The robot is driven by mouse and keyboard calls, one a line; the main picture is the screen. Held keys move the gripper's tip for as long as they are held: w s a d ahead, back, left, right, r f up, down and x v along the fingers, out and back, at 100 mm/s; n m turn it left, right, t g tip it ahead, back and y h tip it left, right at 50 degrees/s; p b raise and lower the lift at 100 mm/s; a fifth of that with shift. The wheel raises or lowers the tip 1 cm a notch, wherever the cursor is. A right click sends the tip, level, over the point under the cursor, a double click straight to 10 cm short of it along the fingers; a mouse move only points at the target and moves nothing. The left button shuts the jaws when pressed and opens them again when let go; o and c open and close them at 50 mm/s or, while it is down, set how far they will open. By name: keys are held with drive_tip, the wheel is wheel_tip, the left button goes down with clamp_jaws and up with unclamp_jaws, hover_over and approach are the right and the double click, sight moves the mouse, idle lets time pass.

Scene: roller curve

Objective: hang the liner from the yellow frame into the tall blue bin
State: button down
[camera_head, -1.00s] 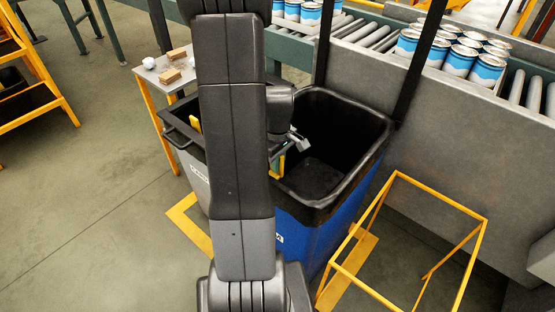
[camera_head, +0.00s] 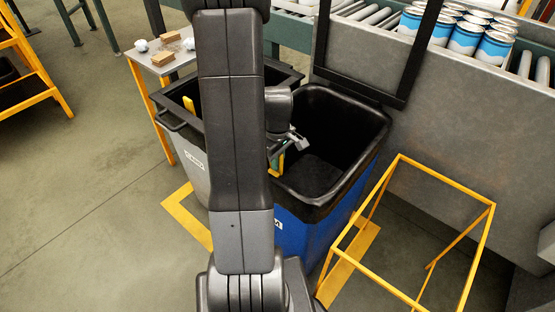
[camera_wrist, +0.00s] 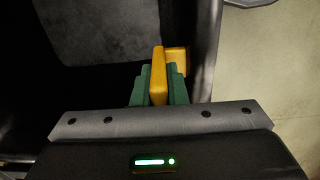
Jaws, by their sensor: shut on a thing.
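The tall blue bin (camera_head: 293,238) stands in the middle of the head view. A black liner-like lining (camera_head: 318,172) covers its inside, with a thick rim over the top edge; I cannot tell whether it is separate from the bin. The yellow frame (camera_head: 443,176) stands empty to the bin's right. My gripper (camera_wrist: 158,88) has green fingers shut on a yellow tab (camera_wrist: 158,66), beside a dark rim and above a dark interior. In the head view the gripper (camera_head: 280,160) is at the bin's left side, partly hidden by my arm.
A grey bin (camera_head: 190,150) with a black rim stands left of the blue bin. A black hoop (camera_head: 360,87) rises behind the blue bin, against the conveyor's grey side (camera_head: 460,120). A small table (camera_head: 158,58) holds brown blocks. Open floor lies at left.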

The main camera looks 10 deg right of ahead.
drive_tip(key=c, duration=1.4)
unclamp_jaws()
drive_tip(key=shift+o, duration=0.2)
wheel_tip(320, 180, up, 14)
drive_tip(key=p, duration=0.1)
drive_tip(key=shift+p, duration=0.3)
drive_tip(key=shift+f, duration=0.2)
wheel_tip(320, 180, down, 14)
drive_tip(key=shift+r+b, duration=0.25)
drive_tip(key=shift+b, duration=0.4)
drive_tip(key=shift+r+p, duration=0.7)
drive_tip(key=shift+r, duration=0.3)
